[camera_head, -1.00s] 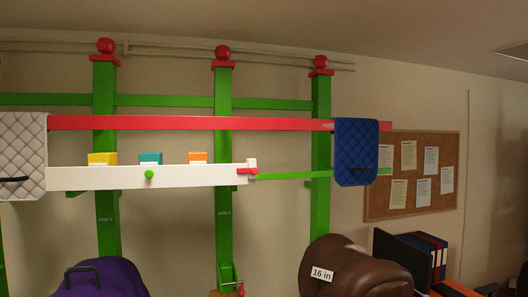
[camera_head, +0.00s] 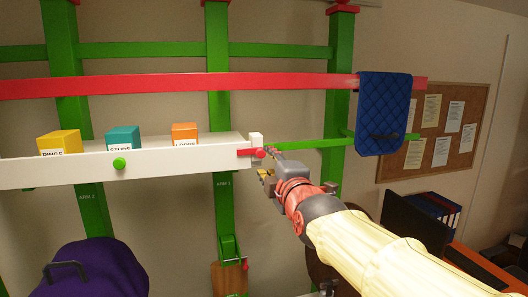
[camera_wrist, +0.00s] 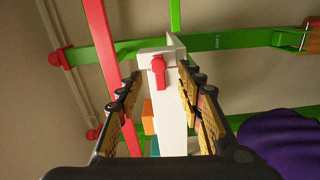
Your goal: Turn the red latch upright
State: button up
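The red latch (camera_head: 252,153) lies flat, about level, on the right end of the white shelf front (camera_head: 190,161). It also shows in the wrist view (camera_wrist: 158,72), lined up with the length of the shelf. My gripper (camera_head: 267,163) is beside the shelf's right end in the head view. In the wrist view my gripper (camera_wrist: 160,92) is open, with a finger pair on each side of the shelf end and latch. A gap shows between the latch and the fingers, and nothing is held. My gripper partly hides the area right of the latch in the head view.
Yellow (camera_head: 59,142), teal (camera_head: 123,137) and orange (camera_head: 185,132) boxes stand on the shelf. A red rail (camera_head: 230,83) runs above it, with a blue quilted pad (camera_head: 382,113) at right. Green posts (camera_head: 219,60) stand behind. A purple saddle (camera_head: 95,270) is below left.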

aim_at(262, 154)
jog(key=shift+n, duration=0.4)
jog(key=shift+w+a+r+p, duration=0.1)
jog(key=shift+w+a+p, duration=0.15)
jog(key=shift+w, duration=1)
jog(key=shift+w+a+p, duration=0.25)
jog(key=shift+w+a, duration=0.05)
jog(key=shift+w, duration=0.95)
jog(key=shift+w+a+r+p, duration=0.1)
jog(key=shift+w+a+p, duration=0.15)
jog(key=shift+w, duration=1)
jog(key=shift+c, duration=0.3)
jog(key=shift+f, duration=0.1)
grip_shut()
